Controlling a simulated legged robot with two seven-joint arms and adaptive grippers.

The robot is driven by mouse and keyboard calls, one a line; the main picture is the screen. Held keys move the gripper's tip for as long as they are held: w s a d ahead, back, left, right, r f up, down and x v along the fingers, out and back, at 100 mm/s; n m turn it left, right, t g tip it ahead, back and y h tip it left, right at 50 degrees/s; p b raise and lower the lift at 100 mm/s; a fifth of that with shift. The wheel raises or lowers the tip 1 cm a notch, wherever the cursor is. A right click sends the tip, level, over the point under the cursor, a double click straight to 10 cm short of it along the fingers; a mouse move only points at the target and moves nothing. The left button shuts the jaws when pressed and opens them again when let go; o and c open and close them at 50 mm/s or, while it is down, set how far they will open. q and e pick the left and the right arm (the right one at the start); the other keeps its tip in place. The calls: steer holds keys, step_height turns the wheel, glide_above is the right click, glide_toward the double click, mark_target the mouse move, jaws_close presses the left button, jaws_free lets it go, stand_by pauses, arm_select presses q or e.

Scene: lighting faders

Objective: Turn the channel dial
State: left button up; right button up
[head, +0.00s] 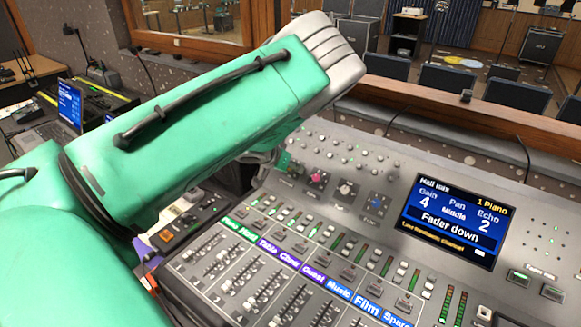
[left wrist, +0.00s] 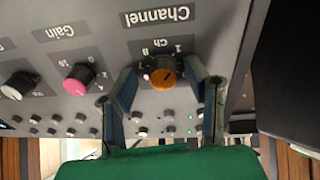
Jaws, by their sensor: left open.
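The orange channel dial (left wrist: 164,79) sits on the grey panel under the upside-down "Channel" label in the left wrist view. My left gripper (left wrist: 170,84) is open, with one finger on each side of the dial; gaps show between the fingers and the dial, and I cannot tell how deep they reach. In the head view my green left arm hides the dial. The mixing console's screen (head: 449,219) reads "1 Piano", Gain 4, Pan Middle, Echo 2 and "Fader down". My right gripper is in neither view.
A pink gain knob (left wrist: 78,79) is beside the channel dial; it also shows in the head view (head: 317,178). Several faders and coloured channel labels (head: 312,273) fill the console's front.

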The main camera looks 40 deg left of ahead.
arm_select(q)
steer(key=shift+d, duration=0.1)
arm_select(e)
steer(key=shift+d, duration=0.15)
arm_select(q)
steer(key=shift+r, duration=0.1)
steer(key=shift+c, duration=0.8)
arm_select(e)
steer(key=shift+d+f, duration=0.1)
arm_select(q)
steer(key=c, duration=0.7)
steer(key=shift+s+a, duration=0.15)
steer(key=shift+a, duration=0.25)
jaws_close()
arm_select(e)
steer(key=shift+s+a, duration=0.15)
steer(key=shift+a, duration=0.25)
arm_select(q)
steer(key=shift+d, duration=0.1)
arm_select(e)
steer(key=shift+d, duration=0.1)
